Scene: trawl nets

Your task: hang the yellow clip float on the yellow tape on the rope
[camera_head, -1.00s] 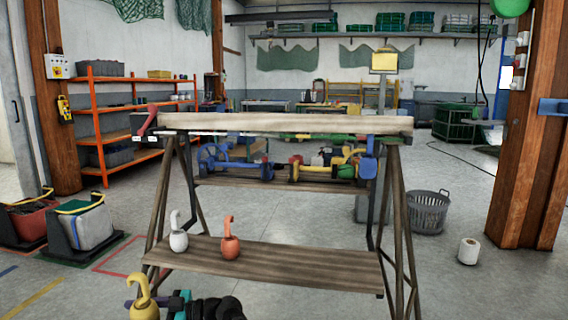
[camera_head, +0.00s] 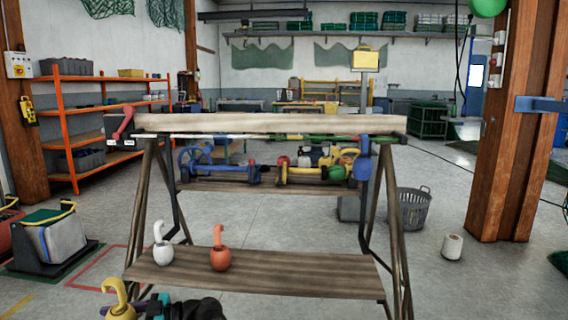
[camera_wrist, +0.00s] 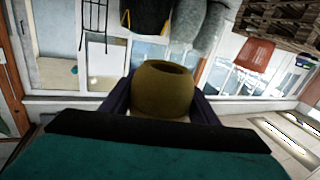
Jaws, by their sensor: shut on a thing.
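The yellow clip float (camera_head: 118,292), a round body with a hook on top, is at the bottom left of the head view. My gripper (camera_head: 143,309) is shut on it. In the wrist view the float (camera_wrist: 162,92) sits between the two dark fingers of my gripper (camera_wrist: 160,104), its open top showing. The rope (camera_head: 240,137) runs level just under the pale beam of a wooden trestle, with coloured bands along it. Green shows towards its right part; the yellow tape is too small to tell for certain. The float is apart from the rope, lower and nearer to me.
A white float (camera_head: 163,252) and an orange float (camera_head: 220,256) stand on the trestle's lower plank (camera_head: 300,275). Blue and yellow reel-like gear (camera_head: 255,173) sits behind the rope. A grey basket (camera_head: 413,208) and a white roll (camera_head: 452,246) stand on the floor at right.

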